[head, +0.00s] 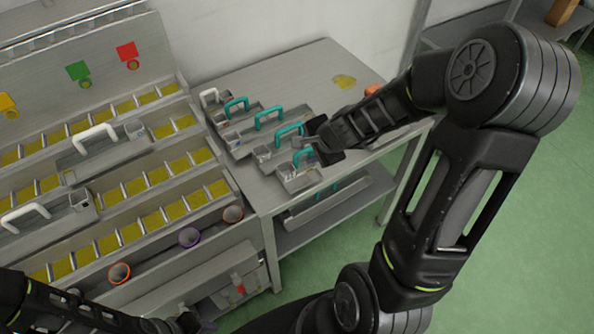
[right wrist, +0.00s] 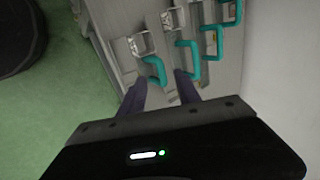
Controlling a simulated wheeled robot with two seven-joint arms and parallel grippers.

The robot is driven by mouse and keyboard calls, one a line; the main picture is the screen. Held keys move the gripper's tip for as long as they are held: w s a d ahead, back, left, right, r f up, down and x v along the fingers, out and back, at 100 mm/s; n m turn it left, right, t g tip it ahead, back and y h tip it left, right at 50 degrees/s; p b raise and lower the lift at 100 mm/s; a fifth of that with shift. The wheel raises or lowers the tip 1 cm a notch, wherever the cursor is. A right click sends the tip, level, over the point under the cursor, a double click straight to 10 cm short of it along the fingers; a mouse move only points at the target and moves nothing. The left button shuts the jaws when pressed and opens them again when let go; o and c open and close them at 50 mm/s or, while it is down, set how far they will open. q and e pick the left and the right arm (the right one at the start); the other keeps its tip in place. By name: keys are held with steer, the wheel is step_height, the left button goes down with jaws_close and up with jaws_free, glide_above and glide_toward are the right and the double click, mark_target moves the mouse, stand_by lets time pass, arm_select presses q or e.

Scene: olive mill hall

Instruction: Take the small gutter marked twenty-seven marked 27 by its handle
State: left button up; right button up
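Several small grey gutters with teal handles lie side by side on a steel table. I cannot read any number on them, so I cannot tell which is 27. My right gripper (head: 316,143) is over the nearest gutter (head: 299,180), close to its teal handle (head: 297,158). In the right wrist view my right gripper (right wrist: 160,92) has its fingers apart, with the end of a teal handle (right wrist: 154,72) just ahead of the gap. A second handle (right wrist: 188,60) is ahead of the other finger. My left gripper (head: 188,322) is low at the bottom edge, its fingers unclear.
A stepped rack (head: 100,200) with yellow-filled channels stands left, bearing two white-handled pieces. A long gutter (head: 325,203) lies on the lower shelf.

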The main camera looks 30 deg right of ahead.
mark_target(302, 153)
steer(key=shift+w+f+b, duration=0.2)
steer(key=shift+f+b, duration=0.15)
steer(key=shift+f, duration=0.1)
steer(key=b+x, duration=0.2)
steer(key=x, duration=0.2)
steer(key=shift+w+d+f, duration=0.1)
steer(key=shift+w+d, duration=0.05)
steer(key=shift+w, duration=0.05)
steer(key=shift+c, duration=0.3)
jaws_close()
stand_by(1.0)
